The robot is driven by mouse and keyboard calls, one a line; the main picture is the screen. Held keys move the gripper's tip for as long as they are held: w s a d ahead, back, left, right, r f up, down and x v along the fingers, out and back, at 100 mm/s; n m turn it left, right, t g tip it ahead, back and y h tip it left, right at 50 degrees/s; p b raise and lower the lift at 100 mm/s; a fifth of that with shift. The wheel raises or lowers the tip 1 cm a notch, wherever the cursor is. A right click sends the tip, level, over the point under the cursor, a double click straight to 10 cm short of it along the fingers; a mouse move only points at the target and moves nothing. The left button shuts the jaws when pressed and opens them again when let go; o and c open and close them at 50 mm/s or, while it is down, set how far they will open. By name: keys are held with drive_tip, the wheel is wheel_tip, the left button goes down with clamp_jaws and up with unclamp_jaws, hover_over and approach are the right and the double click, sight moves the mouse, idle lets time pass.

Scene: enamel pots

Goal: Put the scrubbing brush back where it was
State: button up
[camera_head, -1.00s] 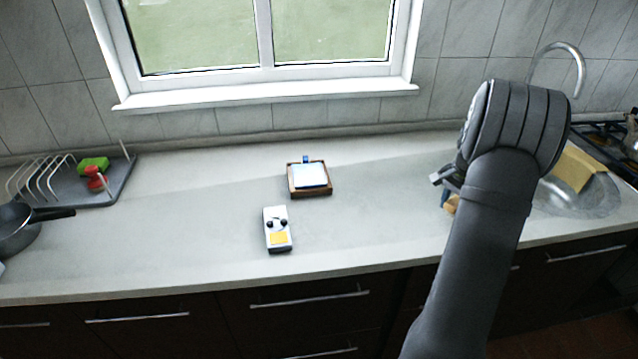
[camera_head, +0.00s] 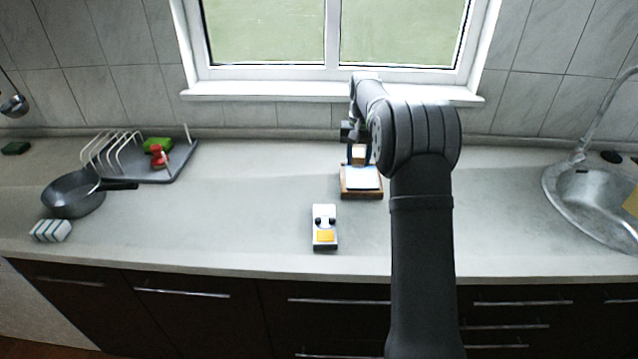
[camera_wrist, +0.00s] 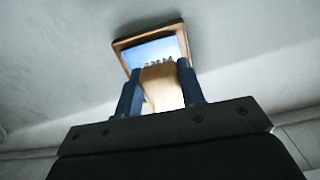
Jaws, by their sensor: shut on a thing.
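My gripper (camera_head: 357,150) is shut on the scrubbing brush (camera_wrist: 160,84), which has a tan wooden body and pale bristles at its far end. In the wrist view the brush sits between my two blue fingers. In the head view a small tan part of the brush (camera_head: 359,154) shows beside the fingers. The brush appears to be over the small wooden tray (camera_head: 361,195) with a pale blue-white inside; the tray's rim also shows in the wrist view (camera_wrist: 121,44). I cannot tell whether brush and tray touch.
A white device with a yellow patch (camera_head: 325,228) lies in front of the tray. A dish rack (camera_head: 176,171) with green and red items, a pan (camera_head: 72,196) and a striped sponge (camera_head: 50,230) are at the left. The sink (camera_head: 590,200) is at the right.

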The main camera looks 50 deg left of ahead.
hover_over(319, 186)
wheel_tip(319, 186, down, 7)
drive_tip(key=shift+a+r, duration=0.1)
drive_tip(key=shift+f, duration=2)
drive_tip(key=shift+f, duration=0.1)
drive_tip(key=o, duration=1)
drive_tip(key=shift+o, duration=0.2)
wheel_tip(319, 186, up, 12)
drive_tip(key=shift+w+a, duration=0.1)
